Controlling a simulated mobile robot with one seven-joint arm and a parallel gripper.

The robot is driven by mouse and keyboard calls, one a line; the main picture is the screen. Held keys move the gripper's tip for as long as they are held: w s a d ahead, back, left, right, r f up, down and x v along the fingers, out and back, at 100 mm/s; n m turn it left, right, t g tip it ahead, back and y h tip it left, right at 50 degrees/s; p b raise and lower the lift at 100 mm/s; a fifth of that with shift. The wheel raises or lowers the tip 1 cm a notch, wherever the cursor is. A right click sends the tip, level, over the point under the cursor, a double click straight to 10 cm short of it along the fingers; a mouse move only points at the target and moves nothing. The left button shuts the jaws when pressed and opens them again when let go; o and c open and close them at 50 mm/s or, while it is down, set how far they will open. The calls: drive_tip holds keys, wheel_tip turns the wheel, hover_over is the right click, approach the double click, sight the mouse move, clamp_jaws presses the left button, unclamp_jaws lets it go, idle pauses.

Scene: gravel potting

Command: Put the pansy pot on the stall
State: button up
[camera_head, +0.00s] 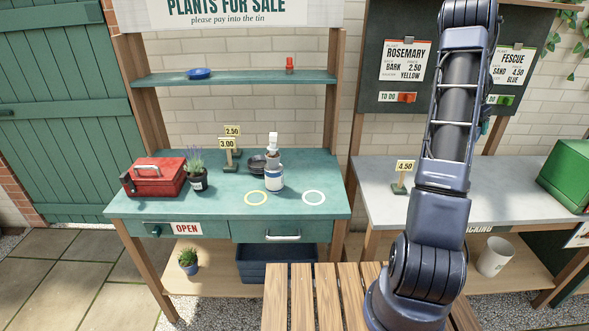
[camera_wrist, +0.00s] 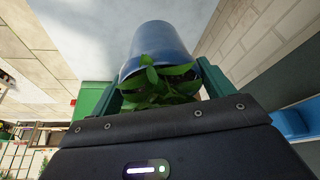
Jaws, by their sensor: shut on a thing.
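My gripper (camera_wrist: 163,88) is shut on a blue pot (camera_wrist: 160,45) with a green leafy plant (camera_wrist: 165,84) in it. No flowers show, so I cannot tell from its look whether it is the pansy pot. In the head view my arm rises out of the top of the picture, and the gripper and held pot are hidden there. The stall (camera_head: 140,210) is a green table on the left under a "PLANTS FOR SALE" sign (camera_head: 225,12).
The white ring is empty. A grey bench (camera_head: 375,190) stands right, with a green box (camera_head: 567,175).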

drive_tip(key=w+a+f+n+t+y, duration=0.1)
drive_tip(key=w+a+f+n, duration=0.15)
drive_tip(key=a, duration=0.55)
drive_tip(key=w+a+f+n, duration=0.1)
drive_tip(key=a+f+n, duration=0.15)
drive_tip(key=a, duration=0.55)
drive_tip(key=w+a+f+n+t+y, duration=0.1)
drive_tip(key=a+f, duration=0.3)
drive_tip(key=a, duration=0.3)
drive_tip(key=s+a+f+n+y, duration=0.1)
drive_tip(key=a+f+n, duration=0.15)
drive_tip(key=a, duration=0.85)
drive_tip(key=s+a+f+n, duration=0.2)
drive_tip(key=a+n, duration=0.2)
drive_tip(key=a, duration=0.6)
drive_tip(key=s+a+r+n+y, duration=0.2)
drive_tip(key=a+r+n, duration=0.1)
drive_tip(key=a+r, duration=0.85)
drive_tip(key=s+a+r+n+y, duration=0.1)
drive_tip(key=s+a+r+n, duration=0.25)
drive_tip(key=a+r, duration=0.75)
drive_tip(key=f, duration=0.7)
drive_tip(key=a+f, duration=0.1)
drive_tip(key=f, duration=0.7)
drive_tip(key=a+f, duration=0.1)
drive_tip(key=f, duration=0.6)
drive_tip(key=shift+w+a+f, duration=0.25)
drive_tip(key=shift+w+f, duration=0.05)
drive_tip(key=shift+f, duration=0.1)
drive_tip(key=o, duration=1.2)
